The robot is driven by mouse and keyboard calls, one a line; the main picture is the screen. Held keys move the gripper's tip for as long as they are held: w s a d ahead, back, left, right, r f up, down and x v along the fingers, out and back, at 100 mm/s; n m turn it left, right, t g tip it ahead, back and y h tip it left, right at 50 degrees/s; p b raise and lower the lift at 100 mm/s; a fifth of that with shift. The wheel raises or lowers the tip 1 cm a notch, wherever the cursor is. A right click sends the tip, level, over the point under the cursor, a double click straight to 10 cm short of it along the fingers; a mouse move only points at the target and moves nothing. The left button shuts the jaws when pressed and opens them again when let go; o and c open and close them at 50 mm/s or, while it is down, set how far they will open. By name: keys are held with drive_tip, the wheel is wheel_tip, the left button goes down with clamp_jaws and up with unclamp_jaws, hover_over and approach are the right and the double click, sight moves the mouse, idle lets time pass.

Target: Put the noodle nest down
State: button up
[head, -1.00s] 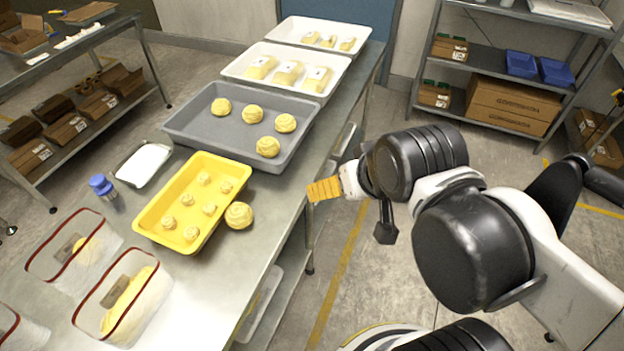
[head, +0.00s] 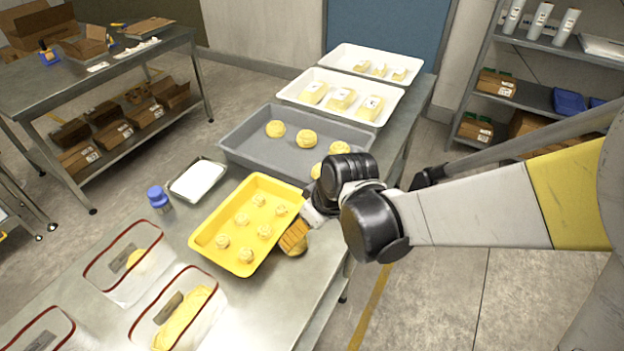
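A large pale-yellow noodle nest (head: 298,249) is beside the right edge of the yellow tray (head: 205,238), low over or on the steel table. My gripper (head: 294,237), with orange ribbed fingers, is right at this nest and covers its upper part. Whether the fingers grip it, and whether they are open or shut, I cannot tell. The yellow tray holds several small nests (head: 242,218). The grey tray (head: 245,150) behind it holds several large nests (head: 306,138), one partly hidden by my arm.
White trays (head: 290,94) with packed portions stand at the far end. A white-filled dish (head: 197,180) and a blue-capped container (head: 158,198) stand left of the yellow tray. Clear red-rimmed tubs (head: 122,262) are at the front left. The table's front right is bare.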

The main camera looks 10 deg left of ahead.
drive_tip(key=b+x, duration=0.2)
drive_tip(key=x, duration=0.4)
drive_tip(key=shift+a+f, duration=0.3)
drive_tip(key=b+x, duration=0.3)
drive_tip(key=x, duration=0.2)
drive_tip(key=shift+w+d+f, duration=0.1)
drive_tip(key=shift+c, duration=1)
drive_tip(key=c, duration=1.3)
drive_tip(key=shift+o, duration=0.2)
drive_tip(key=shift+w, duration=0.1)
